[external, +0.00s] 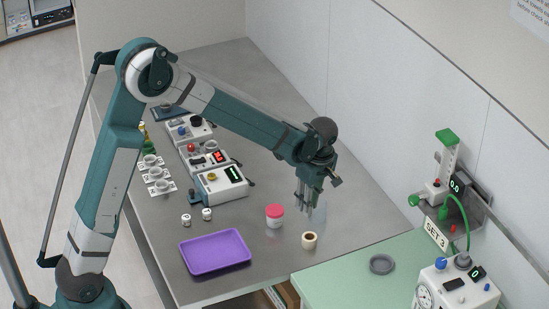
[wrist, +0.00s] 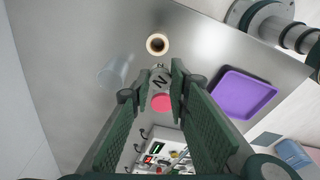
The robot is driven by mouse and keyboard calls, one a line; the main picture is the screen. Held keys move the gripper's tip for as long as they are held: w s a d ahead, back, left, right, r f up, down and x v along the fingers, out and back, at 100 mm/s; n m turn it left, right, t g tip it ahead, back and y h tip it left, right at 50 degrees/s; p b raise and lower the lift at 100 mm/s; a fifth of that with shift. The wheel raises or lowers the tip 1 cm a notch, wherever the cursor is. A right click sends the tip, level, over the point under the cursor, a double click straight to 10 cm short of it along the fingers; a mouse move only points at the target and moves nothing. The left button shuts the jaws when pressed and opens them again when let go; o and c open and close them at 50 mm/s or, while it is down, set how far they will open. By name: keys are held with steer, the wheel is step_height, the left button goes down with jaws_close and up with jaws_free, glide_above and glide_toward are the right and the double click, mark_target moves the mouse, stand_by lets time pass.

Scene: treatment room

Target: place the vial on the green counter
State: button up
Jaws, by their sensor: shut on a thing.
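The vial (wrist: 160,80) sits between my fingertips in the wrist view; its light grey top carries a dark letter like an N. My gripper (wrist: 158,88) is shut on it. In the external view my gripper (external: 307,205) points down over the grey bench, near the pink-lidded jar, and the vial is hard to make out there. The green counter (external: 335,283) is at the lower right of the external view, to the right of and nearer than my gripper.
A pink-lidded jar (external: 275,217), a tape roll (external: 309,240) and a clear cup (external: 318,218) stand close below my gripper. A purple tray (external: 215,251) and two small white vials (external: 207,214) lie left. A grey round dish (external: 382,264) and a white device (external: 456,290) occupy the counter.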

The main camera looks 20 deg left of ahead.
steer(key=s+d+r+m, duration=0.1)
steer(key=s+d, duration=0.4)
steer(key=d, duration=0.4)
steer(key=s+d+r+m+p, duration=0.1)
steer(key=s+d+m, duration=0.1)
steer(key=s+d, duration=0.3)
steer(key=d, duration=0.4)
steer(key=shift+s+d+r+m+p, duration=0.2)
steer(key=shift+s+d+m+p, duration=0.05)
steer(key=shift+s+m+p, duration=0.1)
steer(key=shift+f, duration=3.1)
steer(key=shift+f, duration=0.1)
steer(key=shift+f, duration=1.8)
steer(key=shift+f, duration=0.2)
steer(key=o, duration=0.8)
steer(key=shift+c, duration=0.2)
